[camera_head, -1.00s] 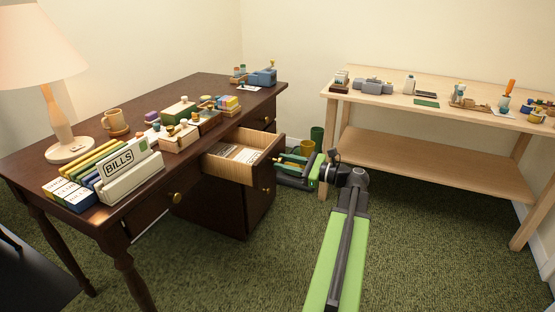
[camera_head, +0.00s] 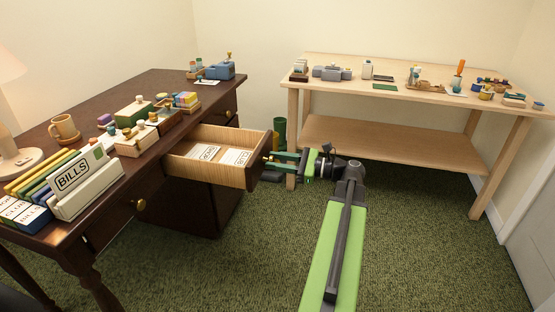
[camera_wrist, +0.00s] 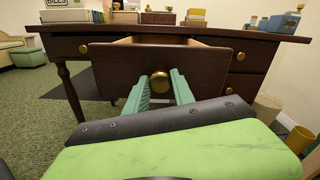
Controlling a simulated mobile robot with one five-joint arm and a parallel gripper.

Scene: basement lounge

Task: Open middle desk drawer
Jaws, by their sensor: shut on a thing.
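The dark wooden desk (camera_head: 150,88) stands at the left in the head view. Its drawer (camera_head: 212,172) is pulled well out, with light wood inside and white labelled papers in it. In the wrist view, the dark drawer front (camera_wrist: 120,63) faces me with a round brass knob (camera_wrist: 158,82). My gripper (camera_head: 274,161) is at the drawer front, its green fingers on either side of the knob and shut on it. The fingers also show in the wrist view (camera_wrist: 160,90). The knob is mostly hidden in the head view.
A light wood workbench (camera_head: 400,150) with small items stands behind and to the right. A green bin (camera_head: 279,133) is between desk and bench. Green carpet is open in front.

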